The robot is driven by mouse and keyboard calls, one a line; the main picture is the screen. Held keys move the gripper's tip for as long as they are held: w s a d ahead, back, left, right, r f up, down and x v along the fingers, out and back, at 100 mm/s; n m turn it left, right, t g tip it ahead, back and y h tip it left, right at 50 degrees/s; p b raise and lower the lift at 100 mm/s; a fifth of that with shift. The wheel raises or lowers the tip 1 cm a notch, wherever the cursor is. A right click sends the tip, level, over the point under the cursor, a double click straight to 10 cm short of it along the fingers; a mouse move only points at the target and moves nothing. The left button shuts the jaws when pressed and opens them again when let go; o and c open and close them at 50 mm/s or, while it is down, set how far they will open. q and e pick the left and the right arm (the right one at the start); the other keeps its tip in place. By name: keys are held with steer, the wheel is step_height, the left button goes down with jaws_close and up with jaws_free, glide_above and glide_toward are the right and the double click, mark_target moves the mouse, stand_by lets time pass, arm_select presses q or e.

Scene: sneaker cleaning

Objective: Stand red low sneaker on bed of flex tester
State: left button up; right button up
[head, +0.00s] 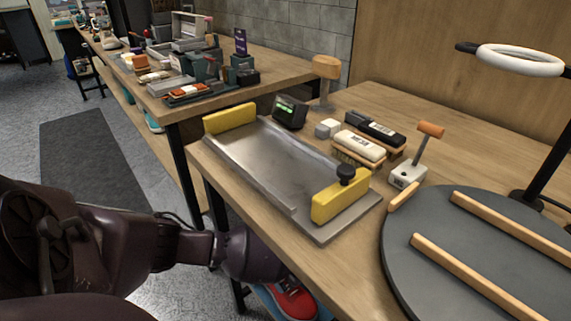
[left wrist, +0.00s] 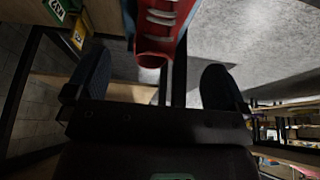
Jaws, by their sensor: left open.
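The red low sneaker (head: 291,300) shows low in the head view, below the table's front edge, partly hidden by my left arm and the frame edge. In the left wrist view the red sneaker (left wrist: 163,28) with pale laces is at top centre, cut off by the frame. My left gripper (left wrist: 155,72) is open, one dark finger on each side of the sneaker's near end; contact is not visible. In the head view its fingertips are hidden. The flex tester's metal bed (head: 275,160) lies bare on the table between two yellow clamp blocks (head: 230,118) (head: 341,197).
A round dark turntable (head: 405,250) with wooden bars is at right, under a ring lamp (head: 520,60). Brushes (head: 360,146), a white block (head: 328,128) and a small display (head: 290,111) stand behind the bed. The table's front edge (head: 325,265) is above the sneaker.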

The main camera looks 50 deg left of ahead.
arm_select(q)
steer(key=v, duration=0.2)
steer(key=shift+d+r+p, duration=0.15)
steer(key=shift+r+p, duration=0.15)
steer(key=shift+r, duration=0.05)
stand_by(0.4)
